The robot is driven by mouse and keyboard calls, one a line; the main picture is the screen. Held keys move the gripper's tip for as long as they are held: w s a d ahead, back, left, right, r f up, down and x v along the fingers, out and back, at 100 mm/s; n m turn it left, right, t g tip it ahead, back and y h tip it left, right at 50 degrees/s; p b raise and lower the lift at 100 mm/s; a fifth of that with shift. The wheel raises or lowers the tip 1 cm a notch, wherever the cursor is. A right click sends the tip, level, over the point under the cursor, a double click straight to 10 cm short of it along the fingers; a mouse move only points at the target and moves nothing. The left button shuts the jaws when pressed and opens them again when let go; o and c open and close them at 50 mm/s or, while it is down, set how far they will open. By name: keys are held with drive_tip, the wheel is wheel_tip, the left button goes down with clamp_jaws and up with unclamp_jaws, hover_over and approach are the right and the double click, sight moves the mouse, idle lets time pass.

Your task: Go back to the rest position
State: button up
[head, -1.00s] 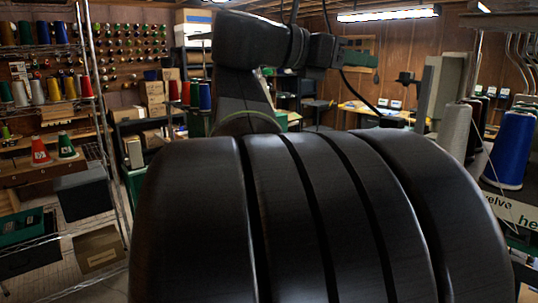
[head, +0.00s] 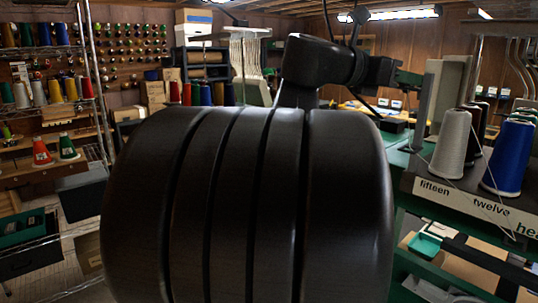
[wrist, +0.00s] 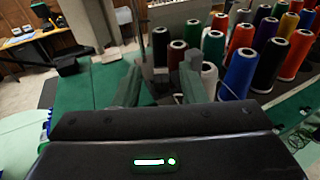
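My gripper shows in the wrist view (wrist: 160,82), with its two grey-green fingers apart and nothing seen held between them. Its fingers point over a green table surface (wrist: 88,88), with a crowd of thread cones just beyond and to the right. In the head view my gripper (head: 408,80) is small, at the end of my raised arm right of centre, partly lost against the background. My large dark arm link fills the middle of the head view and hides much of the room behind it.
A grey cone (head: 451,145) and a blue cone (head: 509,158) stand on a labelled stand (head: 470,207) at the right, near my arm. A wire shelf with cones is at the left; a red cone (head: 41,153) stands there. Cardboard boxes are at the back.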

idle(0.5)
drive_tip(key=b+v, duration=0.2)
drive_tip(key=v, duration=1.1)
drive_tip(key=p+x, duration=0.2)
drive_tip(key=x, duration=1.1)
drive_tip(key=shift+d, duration=0.15)
drive_tip(key=shift+w+f+b, duration=0.1)
drive_tip(key=shift+f+b, duration=0.1)
drive_tip(key=shift+b, duration=0.35)
wheel_tip(320, 180, up, 5)
drive_tip(key=p, duration=0.4)
drive_tip(key=shift+d+p, duration=0.15)
drive_tip(key=shift+p, duration=0.15)
drive_tip(key=shift+r+p, duration=0.85)
drive_tip(key=shift+r, duration=0.1)
drive_tip(key=w+a+f+b, duration=0.1)
drive_tip(key=w+a+f, duration=0.1)
drive_tip(key=w+f, duration=0.7)
wheel_tip(320, 180, down, 3)
drive_tip(key=shift+a+f, duration=0.1)
drive_tip(key=shift+a, duration=0.25)
